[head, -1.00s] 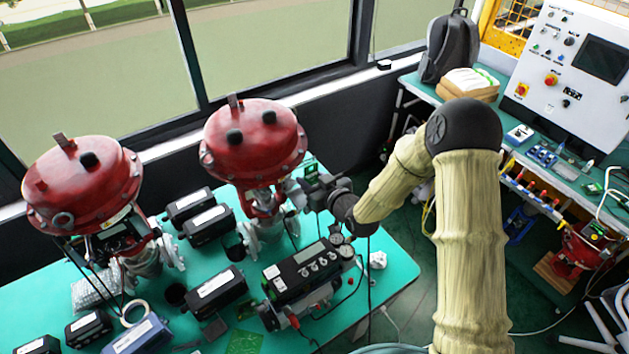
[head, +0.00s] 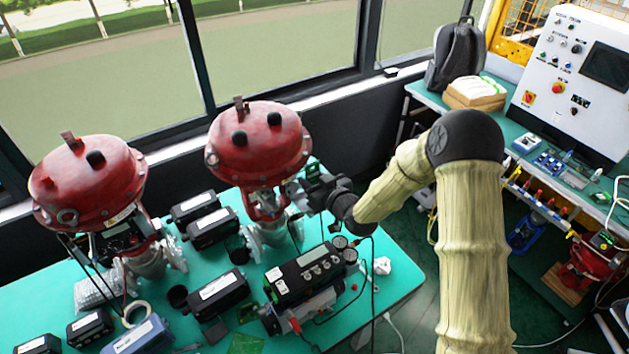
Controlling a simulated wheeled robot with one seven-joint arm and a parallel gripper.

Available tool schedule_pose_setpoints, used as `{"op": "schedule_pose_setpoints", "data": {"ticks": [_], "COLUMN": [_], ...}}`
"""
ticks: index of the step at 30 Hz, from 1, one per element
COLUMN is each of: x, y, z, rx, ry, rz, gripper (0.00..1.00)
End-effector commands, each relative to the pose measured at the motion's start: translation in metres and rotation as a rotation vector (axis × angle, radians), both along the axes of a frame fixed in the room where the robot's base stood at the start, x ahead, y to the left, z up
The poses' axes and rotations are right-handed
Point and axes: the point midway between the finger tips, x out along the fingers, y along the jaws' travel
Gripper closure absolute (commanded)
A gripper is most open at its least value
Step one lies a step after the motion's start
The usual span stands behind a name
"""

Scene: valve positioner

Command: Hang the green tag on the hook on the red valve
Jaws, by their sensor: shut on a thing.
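Two red valves stand on the green table. The nearer-to-centre red valve (head: 258,140) has a round red top, and my gripper (head: 296,190) is at the right side of its yoke. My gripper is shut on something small. A small bit of green, likely the green tag (head: 313,170), shows at the jaws, but it is too small to make out clearly. The hook cannot be made out; the gripper and yoke crowd that spot. I cannot tell whether the tag touches the valve.
The other red valve (head: 92,185) stands to the left. A black positioner with gauges (head: 305,275) sits just below my gripper. Several black boxes lie left of it, with a tape roll (head: 136,314). A control panel (head: 575,75) and workbench stand at the right.

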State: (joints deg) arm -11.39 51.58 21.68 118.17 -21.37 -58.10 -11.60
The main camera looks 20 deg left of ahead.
Motion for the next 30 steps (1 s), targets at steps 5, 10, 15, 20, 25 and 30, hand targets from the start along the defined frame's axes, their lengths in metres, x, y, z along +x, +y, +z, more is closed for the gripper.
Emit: {"op": "schedule_pose_setpoints", "data": {"ticks": [5, 10, 15, 20, 25, 30], "x": [-0.0017, -0.002, -0.0024, -0.0042, -0.0055, -0.0064], "y": [0.0019, 0.002, 0.0025, 0.0043, 0.0054, 0.0058], "z": [-0.0062, -0.0065, -0.0068, -0.0068, -0.0067, -0.0067], "rx": [-0.008, -0.007, -0.008, -0.007, -0.007, -0.007], "ry": [0.009, 0.01, 0.011, 0.011, 0.012, 0.011], "rz": [0.004, 0.004, 0.005, 0.011, 0.014, 0.017], "gripper": [0.81, 0.81, 0.38, 0.36, 0.36, 0.36]}}
